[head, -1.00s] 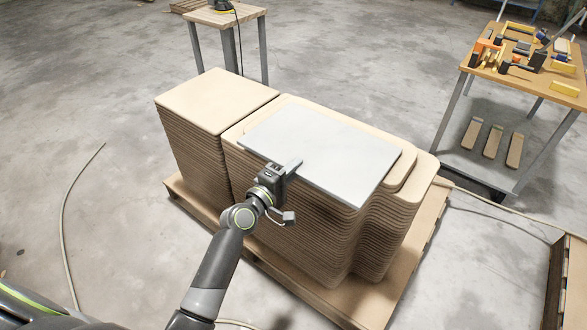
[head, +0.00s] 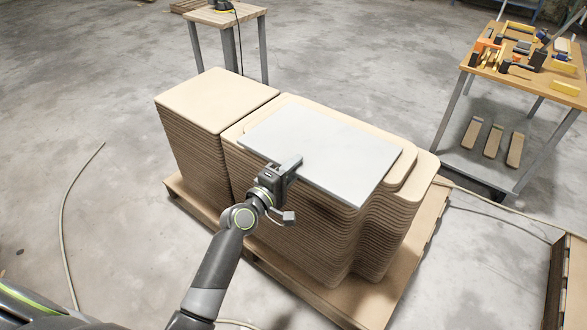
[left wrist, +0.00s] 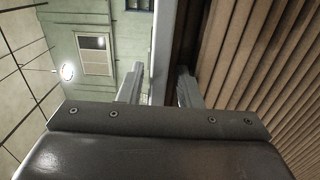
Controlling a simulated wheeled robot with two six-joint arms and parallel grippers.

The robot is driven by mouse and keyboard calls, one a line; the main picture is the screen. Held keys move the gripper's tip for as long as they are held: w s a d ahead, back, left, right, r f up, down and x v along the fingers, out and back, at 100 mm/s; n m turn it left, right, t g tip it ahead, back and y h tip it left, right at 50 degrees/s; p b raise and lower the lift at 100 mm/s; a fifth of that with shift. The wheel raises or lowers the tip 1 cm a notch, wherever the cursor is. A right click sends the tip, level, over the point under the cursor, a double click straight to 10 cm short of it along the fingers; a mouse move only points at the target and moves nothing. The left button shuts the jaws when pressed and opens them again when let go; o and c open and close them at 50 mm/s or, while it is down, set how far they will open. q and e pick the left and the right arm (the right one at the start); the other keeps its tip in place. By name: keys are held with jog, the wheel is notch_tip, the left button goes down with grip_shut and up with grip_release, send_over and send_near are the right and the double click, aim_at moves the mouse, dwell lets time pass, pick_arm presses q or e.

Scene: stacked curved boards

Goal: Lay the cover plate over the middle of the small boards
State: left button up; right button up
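The grey cover plate (head: 325,150) lies flat over the stack of small boards (head: 300,225), covering most of its top. A strip of the top small board shows along the plate's back and right sides, and the plate's front edge overhangs slightly. In the left wrist view, the plate (left wrist: 160,50) shows edge-on between the two fingers of my left gripper (left wrist: 160,90). A gap shows beside the left finger, so the gripper looks open around the edge. My right gripper is not in view.
A taller stack of boards (head: 215,100) stands close on the left, on the same pallet (head: 265,268). Larger boards (head: 425,170) show behind and right. A tool table (head: 490,68) stands at the right and a small table (head: 225,17) behind.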

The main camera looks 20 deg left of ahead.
pick_arm(q)
jog(key=shift+s, duration=0.1)
jog(key=v, duration=0.6)
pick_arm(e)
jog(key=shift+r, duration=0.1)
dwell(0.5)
pick_arm(q)
jog(key=o, duration=0.6)
jog(key=shift+c, duration=0.2)
jog(key=b+v, duration=0.2)
jog(key=v, duration=1.5)
jog(key=shift+b, duration=0.3)
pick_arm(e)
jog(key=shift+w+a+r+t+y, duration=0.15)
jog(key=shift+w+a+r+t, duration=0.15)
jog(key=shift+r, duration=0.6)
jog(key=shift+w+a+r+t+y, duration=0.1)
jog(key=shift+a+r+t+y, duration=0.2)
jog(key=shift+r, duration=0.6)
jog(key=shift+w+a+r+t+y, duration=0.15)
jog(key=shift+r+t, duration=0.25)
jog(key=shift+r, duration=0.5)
